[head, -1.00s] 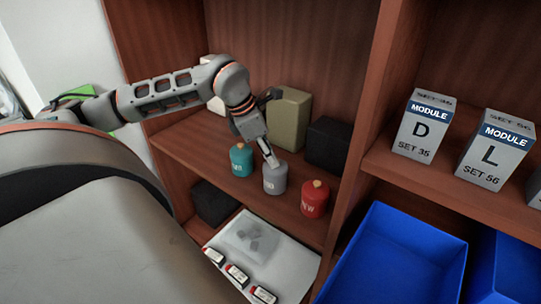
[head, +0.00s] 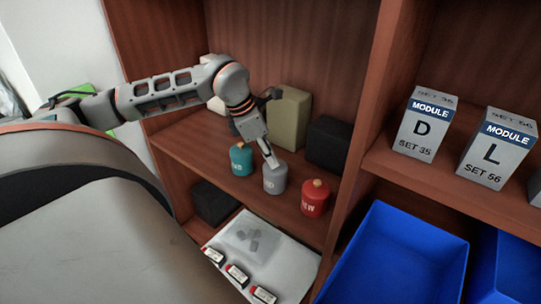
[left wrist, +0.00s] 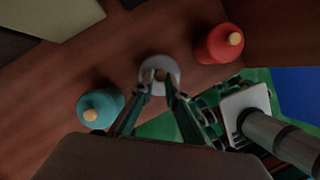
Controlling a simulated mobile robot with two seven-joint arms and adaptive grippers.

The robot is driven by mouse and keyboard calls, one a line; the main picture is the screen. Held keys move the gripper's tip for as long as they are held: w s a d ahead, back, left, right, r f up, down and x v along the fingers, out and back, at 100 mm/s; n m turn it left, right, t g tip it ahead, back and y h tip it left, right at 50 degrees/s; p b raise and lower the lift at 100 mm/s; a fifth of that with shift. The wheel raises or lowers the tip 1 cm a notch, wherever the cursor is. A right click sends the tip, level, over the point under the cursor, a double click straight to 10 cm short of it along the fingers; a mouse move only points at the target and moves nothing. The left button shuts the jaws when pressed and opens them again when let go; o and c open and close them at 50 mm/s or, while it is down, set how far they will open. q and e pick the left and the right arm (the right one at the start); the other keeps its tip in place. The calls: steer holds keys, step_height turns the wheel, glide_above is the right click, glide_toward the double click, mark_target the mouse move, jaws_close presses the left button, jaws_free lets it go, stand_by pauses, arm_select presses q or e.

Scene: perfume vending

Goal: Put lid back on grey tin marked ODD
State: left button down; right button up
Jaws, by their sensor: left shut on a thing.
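The grey tin (head: 275,182) stands upright on the wooden shelf, between the teal tin (head: 241,160) and the red tin (head: 315,198). Its lettering is small and only partly legible. My left gripper (head: 271,163) points down at the tin's top. In the left wrist view, my left gripper's fingertips (left wrist: 160,75) are shut on the small tan knob of the lid, centred over the grey tin (left wrist: 157,62). The lid appears at the tin's top; I cannot tell whether it is fully seated.
An olive canister (head: 289,117) and a black box (head: 329,143) stand behind the tins. Below is a white tray (head: 285,266) with small red-capped items. Blue bins (head: 405,250) are at lower right. Module boxes (head: 424,125) stand on the right shelf.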

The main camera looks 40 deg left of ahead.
arm_select(q)
steer(key=c, duration=1.9)
jaws_free()
steer(key=o, duration=0.5)
steer(key=shift+c, duration=0.2)
steer(key=shift+r, duration=0.1)
steer(key=shift+r+p, duration=1.7)
steer(key=shift+r, duration=0.3)
step_height(320, 180, up, 3)
steer(key=shift+f+p, duration=0.1)
steer(key=shift+p, duration=1.05)
